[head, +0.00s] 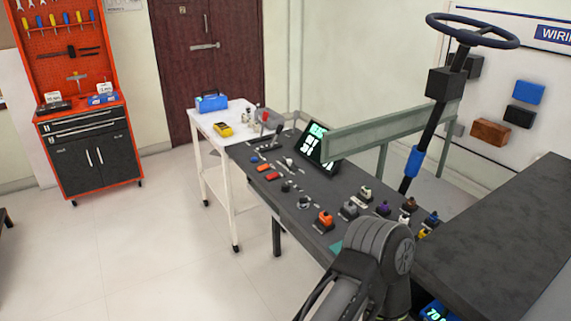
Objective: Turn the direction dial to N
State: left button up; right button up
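A dark control bench (335,185) runs across the middle of the head view, with several small controls on its top. The direction dial cannot be picked out for certain. A small round grey control (304,202) sits near the bench's left edge, and its markings are too small to read. Other small controls include a pale-topped one (289,163) and a red block (273,176). Neither gripper is in view. A thick grey arm link of mine at the bottom covers the near end of the bench.
A steering wheel (472,31) on a black column rises at the right. A lit display (318,145) and a green-grey beam (390,129) stand behind the controls. Several coloured connectors, including an orange one (325,219), line the near side. A white cart (222,135) stands left; open floor lies beyond.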

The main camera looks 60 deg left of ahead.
aim_at(284, 187)
jog(key=j, duration=0.7)
jog(key=k+j, duration=0.15)
jog(key=j, duration=1.3)
jog(key=k+j, duration=0.1)
jog(key=j, duration=0.6)
jog(key=z, duration=0.05)
